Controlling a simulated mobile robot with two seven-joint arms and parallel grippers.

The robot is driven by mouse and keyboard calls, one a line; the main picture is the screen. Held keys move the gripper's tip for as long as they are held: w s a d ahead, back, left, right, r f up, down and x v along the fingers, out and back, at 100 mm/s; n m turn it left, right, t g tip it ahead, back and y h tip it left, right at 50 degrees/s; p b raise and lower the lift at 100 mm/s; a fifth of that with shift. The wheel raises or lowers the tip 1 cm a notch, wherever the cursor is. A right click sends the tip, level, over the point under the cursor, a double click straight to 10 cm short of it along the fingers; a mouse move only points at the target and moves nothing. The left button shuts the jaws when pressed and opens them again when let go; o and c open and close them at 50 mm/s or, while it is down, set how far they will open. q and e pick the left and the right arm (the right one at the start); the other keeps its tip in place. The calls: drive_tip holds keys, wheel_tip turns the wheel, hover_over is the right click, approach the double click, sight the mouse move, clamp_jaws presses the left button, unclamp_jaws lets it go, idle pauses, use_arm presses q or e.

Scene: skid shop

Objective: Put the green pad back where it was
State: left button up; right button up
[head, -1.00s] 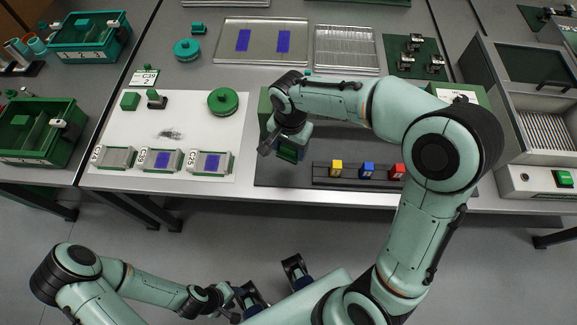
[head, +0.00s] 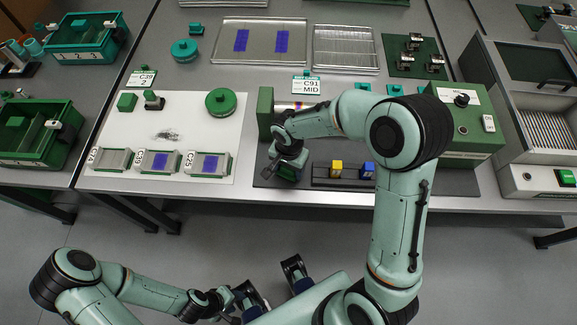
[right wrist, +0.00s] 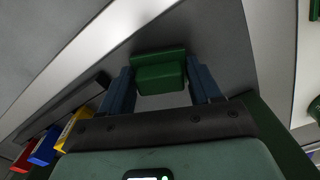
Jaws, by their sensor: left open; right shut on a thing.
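My right gripper (head: 288,170) is shut on a green pad, seen between its two blue fingers in the right wrist view (right wrist: 160,76). In the head view the hand largely hides the pad. The gripper is over the dark mat (head: 268,180), left of the black rail with coloured blocks. I cannot tell whether the pad touches the mat. My left gripper (head: 273,286) is open and empty, low in front of the bench.
The black rail carries a yellow block (head: 336,168) and a blue block (head: 367,170); the red block (right wrist: 22,158) shows in the right wrist view. Several small trays (head: 208,165) line the white sheet's front (head: 190,118), which bears a dark smudge.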

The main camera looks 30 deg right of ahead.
drive_tip(key=o, duration=1)
drive_tip(key=shift+f, duration=0.1)
drive_tip(key=shift+o, duration=0.2)
wheel_tip(320, 180, up, 12)
drive_tip(key=p, duration=0.1)
